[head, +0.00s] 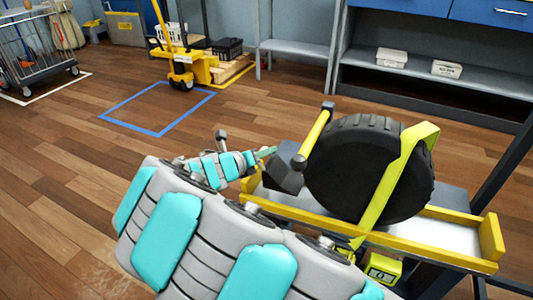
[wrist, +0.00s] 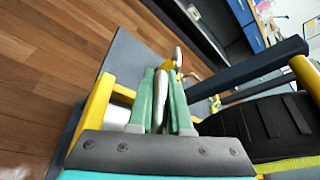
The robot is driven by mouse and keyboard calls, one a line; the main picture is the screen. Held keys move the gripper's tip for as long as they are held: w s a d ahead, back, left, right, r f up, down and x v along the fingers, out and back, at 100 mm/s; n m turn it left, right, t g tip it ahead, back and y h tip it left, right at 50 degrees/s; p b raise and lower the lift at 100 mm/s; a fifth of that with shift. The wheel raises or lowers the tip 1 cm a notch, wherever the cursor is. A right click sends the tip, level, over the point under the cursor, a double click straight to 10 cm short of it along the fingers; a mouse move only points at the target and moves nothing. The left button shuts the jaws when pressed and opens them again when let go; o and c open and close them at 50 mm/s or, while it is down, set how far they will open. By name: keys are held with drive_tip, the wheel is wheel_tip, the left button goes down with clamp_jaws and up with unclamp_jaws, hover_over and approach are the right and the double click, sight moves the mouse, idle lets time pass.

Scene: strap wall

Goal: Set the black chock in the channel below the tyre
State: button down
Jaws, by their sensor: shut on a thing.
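The black tyre (head: 352,170) stands upright in the yellow-walled channel (head: 430,240), with a yellow-green strap (head: 400,170) over it. The black chock (head: 286,178) is a dark wedge at the tyre's left side, near the channel's left end. Whether it touches the channel floor or the tyre cannot be told. My gripper (head: 266,152) meets the chock's upper left. In the wrist view its green fingers (wrist: 164,100) are shut on a narrow part between them. Most of the chock is hidden there; the tyre (wrist: 262,122) is to the right.
A yellow bar with dark ends (head: 316,132) leans just left of the tyre, close to my gripper. A dark post (head: 508,155) rises at right. A yellow box (head: 384,269) hangs below the channel. Shelves (head: 440,78) stand behind.

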sight(282, 169)
drive_tip(key=shift+f+b, duration=0.3)
drive_tip(key=shift+f, duration=0.15)
drive_tip(key=shift+s+d+f+b, duration=0.2)
drive_tip(key=shift+d+f+b, duration=0.3)
drive_tip(key=shift+b, duration=0.4)
drive_tip(key=d+f+b, duration=0.1)
drive_tip(key=b, duration=0.1)
drive_tip(key=s+d+f+b, duration=0.1)
drive_tip(key=b, duration=0.1)
drive_tip(key=shift+d+f+b, duration=0.15)
drive_tip(key=shift+d+b, duration=0.1)
drive_tip(key=shift+b, duration=0.15)
drive_tip(key=shift+d+p, duration=0.25)
drive_tip(key=shift+p, duration=0.15)
drive_tip(key=shift+s+d+f, duration=0.1)
drive_tip(key=shift+s+d, duration=0.05)
drive_tip(key=shift+d, duration=0.25)
drive_tip(key=c, duration=0.8)
unclamp_jaws()
drive_tip(key=shift+o, duration=0.2)
drive_tip(key=shift+a, duration=0.1)
